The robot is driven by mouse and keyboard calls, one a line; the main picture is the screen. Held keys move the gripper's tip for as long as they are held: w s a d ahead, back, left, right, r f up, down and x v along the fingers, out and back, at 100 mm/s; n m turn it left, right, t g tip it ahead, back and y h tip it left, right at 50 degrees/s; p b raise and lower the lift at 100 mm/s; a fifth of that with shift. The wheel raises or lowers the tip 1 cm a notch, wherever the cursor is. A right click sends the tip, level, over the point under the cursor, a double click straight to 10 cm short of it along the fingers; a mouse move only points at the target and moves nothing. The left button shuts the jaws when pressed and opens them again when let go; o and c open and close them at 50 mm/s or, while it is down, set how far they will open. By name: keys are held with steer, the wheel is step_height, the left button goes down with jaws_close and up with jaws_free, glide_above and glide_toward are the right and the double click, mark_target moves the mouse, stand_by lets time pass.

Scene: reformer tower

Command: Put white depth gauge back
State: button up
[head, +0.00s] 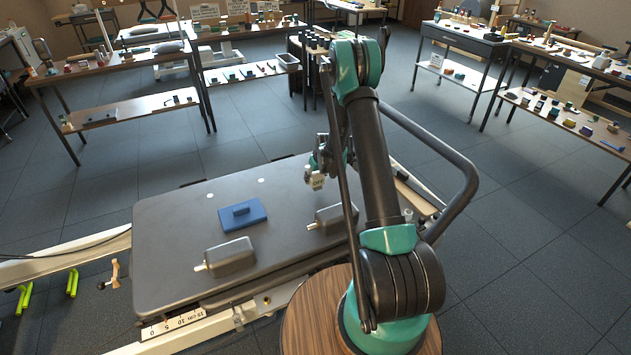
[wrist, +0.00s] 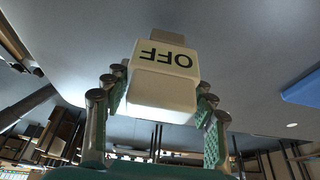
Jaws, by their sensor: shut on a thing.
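The white depth gauge (wrist: 165,80) is a blocky white piece marked "OFF", upside down in the wrist view. My gripper (wrist: 160,88) is shut on it, with a green-padded finger on each side. In the head view the gauge (head: 317,182) hangs at my gripper (head: 318,163), over the far right part of the dark grey padded carriage (head: 170,225). I cannot tell for sure whether it touches the pad. My arm hides part of the carriage's right side.
A blue block (head: 243,213) and two grey shoulder rests (head: 230,257) (head: 333,218) are on the carriage. A white ruler (head: 178,322) lies along its near edge. Cluttered tables (head: 110,68) (head: 465,38) stand behind. The floor between is clear.

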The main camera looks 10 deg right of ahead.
steer(key=shift+f, duration=0.85)
steer(key=o, duration=1.4)
steer(key=shift+f, duration=0.15)
steer(key=shift+c, duration=0.2)
steer(key=v, duration=1.2)
steer(key=s+d+r+m, duration=0.1)
steer(key=s+r, duration=0.4)
steer(key=s, duration=0.4)
steer(key=s+d+r+m+h, duration=0.1)
steer(key=s+r, duration=0.4)
steer(key=s, duration=0.4)
steer(key=s+r+m, duration=0.1)
steer(key=s+r, duration=0.4)
steer(key=s, duration=0.4)
steer(key=s+d+f, duration=0.1)
steer(key=s, duration=1)
steer(key=shift+s+m, duration=0.3)
steer(key=shift+s, duration=0.1)
